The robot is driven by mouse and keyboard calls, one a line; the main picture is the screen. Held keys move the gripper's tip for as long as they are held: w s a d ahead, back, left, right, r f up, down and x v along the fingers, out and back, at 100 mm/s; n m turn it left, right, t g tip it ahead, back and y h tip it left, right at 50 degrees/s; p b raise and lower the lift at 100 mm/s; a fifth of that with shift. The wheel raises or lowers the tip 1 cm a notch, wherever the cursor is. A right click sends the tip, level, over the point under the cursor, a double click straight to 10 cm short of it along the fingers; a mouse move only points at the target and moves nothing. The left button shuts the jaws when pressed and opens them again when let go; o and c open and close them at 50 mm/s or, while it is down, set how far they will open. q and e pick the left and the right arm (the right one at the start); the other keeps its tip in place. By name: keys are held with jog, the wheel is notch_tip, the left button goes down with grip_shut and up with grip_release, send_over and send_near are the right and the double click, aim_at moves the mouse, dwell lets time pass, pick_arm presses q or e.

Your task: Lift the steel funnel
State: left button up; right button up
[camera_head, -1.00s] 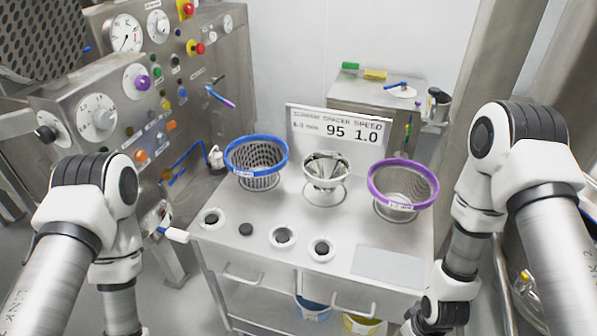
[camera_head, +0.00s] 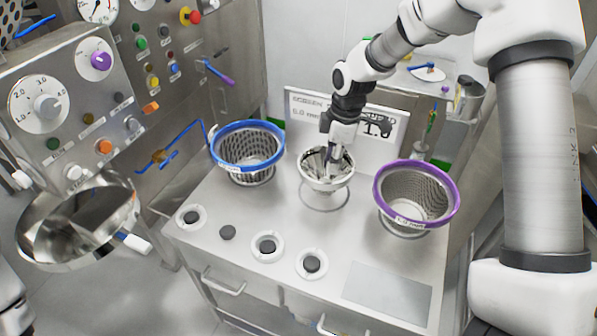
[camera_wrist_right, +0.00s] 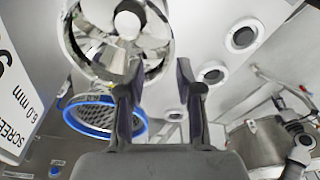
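The steel funnel (camera_head: 313,178) sits upright in a ring stand at the middle of the steel table, between two mesh baskets. My right gripper (camera_head: 337,166) comes down from above at the funnel, with its fingertips at the funnel's mouth. In the right wrist view the fingers (camera_wrist_right: 160,72) are spread apart, and the funnel (camera_wrist_right: 85,45) shows its shiny inside. One finger overlaps the funnel's bowl and the other lies just outside its rim. I cannot tell whether either finger touches it. My left gripper is out of view.
A blue-rimmed basket (camera_head: 248,128) stands left of the funnel and a purple-rimmed one (camera_head: 380,189) to the right. A sign (camera_head: 300,108) stands behind, partly hidden by my right arm. A large shiny bowl (camera_head: 50,222) is at the left. The table's front holds round ports.

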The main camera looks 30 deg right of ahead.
aim_at(328, 183)
jog(key=f, duration=0.2)
jog(key=f+p, duration=0.1)
jog(key=f, duration=0.1)
jog(key=a+f+p, duration=0.1)
jog(key=f, duration=0.2)
jog(key=shift+s, duration=0.3)
jog(key=shift+w+f, duration=0.1)
jog(key=shift+f, duration=0.05)
jog(key=shift+r, duration=0.2)
grip_shut()
